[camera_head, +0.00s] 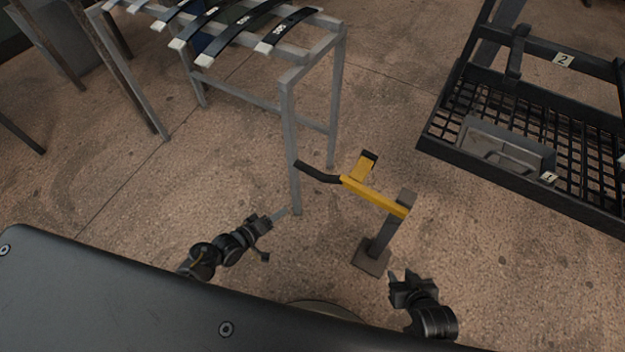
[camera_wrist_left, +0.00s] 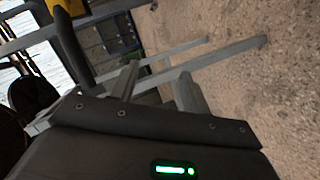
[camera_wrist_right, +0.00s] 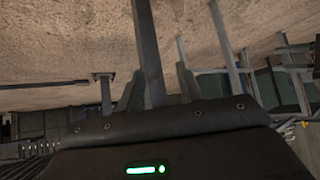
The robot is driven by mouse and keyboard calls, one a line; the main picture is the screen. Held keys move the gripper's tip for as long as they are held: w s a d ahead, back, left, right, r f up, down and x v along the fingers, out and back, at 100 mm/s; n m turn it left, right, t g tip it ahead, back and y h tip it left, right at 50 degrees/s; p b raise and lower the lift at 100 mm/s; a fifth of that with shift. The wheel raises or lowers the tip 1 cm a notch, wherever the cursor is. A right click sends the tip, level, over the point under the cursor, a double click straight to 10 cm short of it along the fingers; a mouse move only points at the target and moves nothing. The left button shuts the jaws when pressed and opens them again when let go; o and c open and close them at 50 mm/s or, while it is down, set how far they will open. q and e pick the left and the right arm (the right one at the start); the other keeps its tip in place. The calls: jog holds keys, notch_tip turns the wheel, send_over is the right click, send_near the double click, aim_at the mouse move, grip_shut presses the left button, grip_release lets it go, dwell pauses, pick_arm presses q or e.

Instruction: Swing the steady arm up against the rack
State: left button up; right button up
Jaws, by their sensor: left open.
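The steady arm (camera_head: 375,197) is a yellow bar with a short upright bracket and a black bent handle (camera_head: 318,174). It sticks out left from a grey post (camera_head: 386,236), and its handle end is close to the grey rack's leg. The rack (camera_head: 290,120) carries several dark leaf springs on top. My left gripper (camera_head: 273,224) is open and empty, below and left of the handle, apart from it. Part of the yellow arm shows in the left wrist view (camera_wrist_left: 40,8). My right gripper (camera_head: 400,278) is open, near the post's base. A grey upright shows between its fingers (camera_wrist_right: 158,85).
A black mesh-floored frame (camera_head: 440,140) with number tags and a grey block (camera_head: 505,147) stands at the right. A dark panel (camera_head: 150,300) fills the lower left. Floor around the post is mostly bare.

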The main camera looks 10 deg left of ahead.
pick_arm(q)
jog(key=w+d+r+n+t+h+b, duration=0.1)
jog(key=w+r+t+h+b, duration=0.15)
jog(key=w+r+b, duration=0.2)
jog(key=h+b, duration=0.1)
jog(key=h, duration=0.2)
send_near(309, 168)
jog(key=w+f, duration=0.1)
jog(key=shift+n, duration=0.3)
jog(key=b+x, duration=0.1)
jog(key=x, duration=0.8)
jog(key=shift+w+d+f+b, duration=0.1)
jog(key=shift+w+d+b, duration=0.05)
jog(key=shift+w+b, duration=0.2)
jog(key=shift+w+d, duration=0.35)
jog(key=shift+w, duration=0.15)
pick_arm(e)
jog(key=a+r+n+t+y, duration=0.1)
jog(key=a+r+t+y, duration=0.1)
jog(key=r, duration=0.8)
jog(key=w+a+r+n+t+y, duration=0.1)
jog(key=r+t, duration=0.4)
jog(key=r, duration=0.5)
jog(key=shift+w+a+y, duration=0.3)
jog(key=shift+a+y, duration=0.6)
jog(key=shift+a, duration=0.4)
pick_arm(q)
jog(key=shift+c, duration=0.5)
pick_arm(e)
jog(key=shift+r, duration=0.1)
